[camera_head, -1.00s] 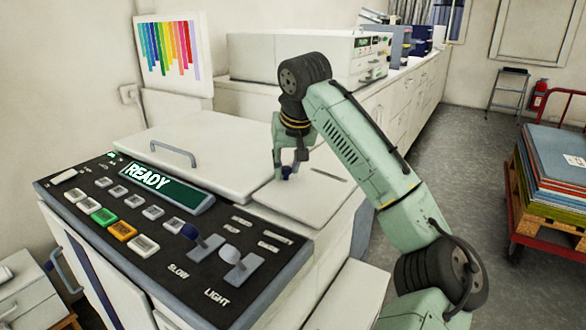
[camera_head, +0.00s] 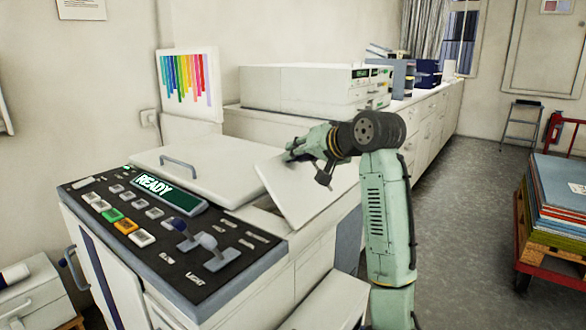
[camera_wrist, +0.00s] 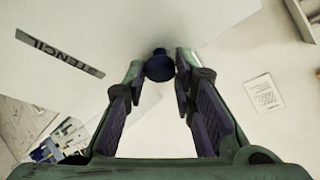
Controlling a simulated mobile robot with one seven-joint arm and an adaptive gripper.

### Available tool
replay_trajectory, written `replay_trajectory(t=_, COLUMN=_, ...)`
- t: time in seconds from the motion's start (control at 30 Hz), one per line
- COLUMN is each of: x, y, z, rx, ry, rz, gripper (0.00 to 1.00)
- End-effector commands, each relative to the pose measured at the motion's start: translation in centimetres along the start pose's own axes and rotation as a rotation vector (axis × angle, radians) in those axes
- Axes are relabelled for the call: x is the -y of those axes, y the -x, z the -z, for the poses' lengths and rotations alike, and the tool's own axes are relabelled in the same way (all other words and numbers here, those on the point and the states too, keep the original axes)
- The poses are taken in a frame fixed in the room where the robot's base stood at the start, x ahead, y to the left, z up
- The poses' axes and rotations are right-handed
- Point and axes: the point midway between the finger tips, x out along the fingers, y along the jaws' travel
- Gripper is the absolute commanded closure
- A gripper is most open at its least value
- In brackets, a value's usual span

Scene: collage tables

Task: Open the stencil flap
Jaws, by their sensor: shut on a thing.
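The stencil flap (camera_head: 303,190) is a white panel on the right part of the machine's top. It stands tilted up, with a dark gap showing beneath its left edge. My gripper (camera_head: 294,152) is at the raised flap's upper edge. In the wrist view, my gripper (camera_wrist: 160,68) is shut on the flap's small dark blue knob (camera_wrist: 160,66). The flap (camera_wrist: 105,25) fills the upper left there, with a "STENCIL" label (camera_wrist: 58,53) on it. In the head view the arm and gripper hide the knob.
The machine's control panel (camera_head: 140,232) has a "READY" display (camera_head: 168,192), several buttons and levers. A closed white lid (camera_head: 195,172) with a handle lies left of the flap. A long counter (camera_head: 420,115) runs behind. A red cart (camera_head: 550,230) stands at right, with clear floor between.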

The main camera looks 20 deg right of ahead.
Motion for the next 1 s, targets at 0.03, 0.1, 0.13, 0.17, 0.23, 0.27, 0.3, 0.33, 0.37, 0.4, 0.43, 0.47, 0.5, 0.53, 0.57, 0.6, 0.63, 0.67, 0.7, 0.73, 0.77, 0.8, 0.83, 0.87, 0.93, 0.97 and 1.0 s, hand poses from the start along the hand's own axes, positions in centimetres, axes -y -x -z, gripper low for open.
replay_trajectory(t=0.03, x=-0.4, y=0.2, z=-0.2, rx=-0.032, ry=-0.015, rz=0.034, gripper=1.00)
replay_trajectory(t=0.1, x=-0.8, y=1.0, z=0.0, rx=-0.080, ry=-0.032, rz=0.077, gripper=1.00)
replay_trajectory(t=0.13, x=-0.9, y=1.3, z=0.0, rx=-0.101, ry=-0.039, rz=0.096, gripper=1.00)
replay_trajectory(t=0.17, x=-1.1, y=1.7, z=0.0, rx=-0.120, ry=-0.047, rz=0.114, gripper=1.00)
replay_trajectory(t=0.23, x=-1.5, y=2.5, z=0.0, rx=-0.167, ry=-0.064, rz=0.157, gripper=1.00)
replay_trajectory(t=0.27, x=-1.7, y=2.9, z=0.0, rx=-0.188, ry=-0.073, rz=0.175, gripper=1.00)
replay_trajectory(t=0.3, x=-2.0, y=3.5, z=-0.1, rx=-0.214, ry=-0.083, rz=0.200, gripper=1.00)
replay_trajectory(t=0.33, x=-2.1, y=3.8, z=-0.2, rx=-0.234, ry=-0.090, rz=0.219, gripper=1.00)
replay_trajectory(t=0.37, x=-2.3, y=4.2, z=-0.2, rx=-0.254, ry=-0.098, rz=0.238, gripper=1.00)
replay_trajectory(t=0.4, x=-2.6, y=4.7, z=-0.3, rx=-0.280, ry=-0.108, rz=0.261, gripper=1.00)
replay_trajectory(t=0.43, x=-2.8, y=5.0, z=-0.4, rx=-0.299, ry=-0.114, rz=0.278, gripper=1.00)
replay_trajectory(t=0.47, x=-3.0, y=5.3, z=-0.4, rx=-0.318, ry=-0.122, rz=0.295, gripper=1.00)
replay_trajectory(t=0.5, x=-3.3, y=5.7, z=-0.6, rx=-0.341, ry=-0.131, rz=0.318, gripper=1.00)
replay_trajectory(t=0.53, x=-3.4, y=6.0, z=-0.6, rx=-0.359, ry=-0.137, rz=0.335, gripper=1.00)
replay_trajectory(t=0.57, x=-3.6, y=6.3, z=-0.7, rx=-0.377, ry=-0.144, rz=0.350, gripper=1.00)
replay_trajectory(t=0.6, x=-3.9, y=6.7, z=-0.8, rx=-0.399, ry=-0.152, rz=0.369, gripper=1.00)
replay_trajectory(t=0.63, x=-4.1, y=7.0, z=-0.9, rx=-0.415, ry=-0.159, rz=0.384, gripper=1.00)
replay_trajectory(t=0.67, x=-4.2, y=7.2, z=-1.0, rx=-0.428, ry=-0.164, rz=0.398, gripper=1.00)
replay_trajectory(t=0.7, x=-4.4, y=7.5, z=-1.1, rx=-0.448, ry=-0.171, rz=0.416, gripper=1.00)
replay_trajectory(t=0.73, x=-4.6, y=7.7, z=-1.1, rx=-0.462, ry=-0.176, rz=0.427, gripper=1.00)
replay_trajectory(t=0.77, x=-4.7, y=7.9, z=-1.2, rx=-0.474, ry=-0.180, rz=0.438, gripper=1.00)
replay_trajectory(t=0.8, x=-4.9, y=8.2, z=-1.3, rx=-0.490, ry=-0.186, rz=0.453, gripper=1.00)
replay_trajectory(t=0.83, x=-5.0, y=8.3, z=-1.4, rx=-0.500, ry=-0.191, rz=0.463, gripper=1.00)
replay_trajectory(t=0.87, x=-5.1, y=8.5, z=-1.4, rx=-0.509, ry=-0.195, rz=0.472, gripper=1.00)
replay_trajectory(t=0.93, x=-5.4, y=8.8, z=-1.5, rx=-0.530, ry=-0.203, rz=0.491, gripper=1.00)
replay_trajectory(t=0.97, x=-5.5, y=8.9, z=-1.5, rx=-0.537, ry=-0.206, rz=0.497, gripper=1.00)
replay_trajectory(t=1.0, x=-5.5, y=9.1, z=-1.6, rx=-0.546, ry=-0.209, rz=0.505, gripper=1.00)
